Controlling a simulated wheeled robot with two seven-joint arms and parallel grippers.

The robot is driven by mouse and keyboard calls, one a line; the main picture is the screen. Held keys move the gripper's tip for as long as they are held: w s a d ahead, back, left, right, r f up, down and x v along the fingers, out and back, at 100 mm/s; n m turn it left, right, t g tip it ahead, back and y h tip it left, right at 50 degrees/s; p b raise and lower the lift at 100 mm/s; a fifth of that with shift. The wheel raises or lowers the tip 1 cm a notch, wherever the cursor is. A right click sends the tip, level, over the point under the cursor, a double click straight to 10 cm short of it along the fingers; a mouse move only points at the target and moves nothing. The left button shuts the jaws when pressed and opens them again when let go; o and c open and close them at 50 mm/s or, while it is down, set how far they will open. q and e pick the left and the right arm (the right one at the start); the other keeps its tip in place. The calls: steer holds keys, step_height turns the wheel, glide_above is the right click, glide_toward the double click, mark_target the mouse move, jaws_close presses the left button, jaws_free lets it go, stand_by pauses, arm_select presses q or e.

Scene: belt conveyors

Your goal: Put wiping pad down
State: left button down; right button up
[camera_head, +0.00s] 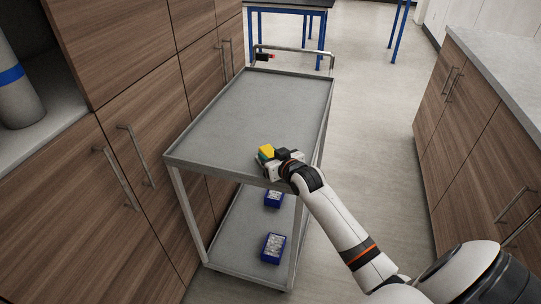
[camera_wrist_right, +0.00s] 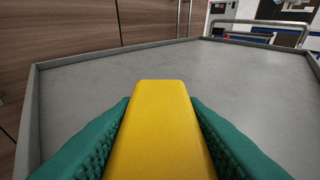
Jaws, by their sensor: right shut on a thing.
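The wiping pad (camera_wrist_right: 160,130) is a yellow block. In the right wrist view it sits between the two green fingers of my right gripper (camera_wrist_right: 160,138), which is shut on it. In the head view the yellow pad (camera_head: 266,151) shows at the tip of my right gripper (camera_head: 266,158), over the near right part of the cart's grey top shelf (camera_head: 240,110). The pad's underside is hidden, so I cannot tell whether it touches the shelf. My left gripper is not in view.
The cart's top shelf is otherwise bare, with a raised rim and a handle (camera_head: 292,50) at its far end. Blue boxes (camera_head: 273,248) stand on the lower shelf. Wooden cabinets (camera_head: 140,130) flank the cart on the left, and a counter (camera_head: 490,130) stands at right.

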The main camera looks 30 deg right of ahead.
steer(key=o, duration=0.9)
steer(key=v, duration=1.2)
steer(key=shift+r, duration=0.1)
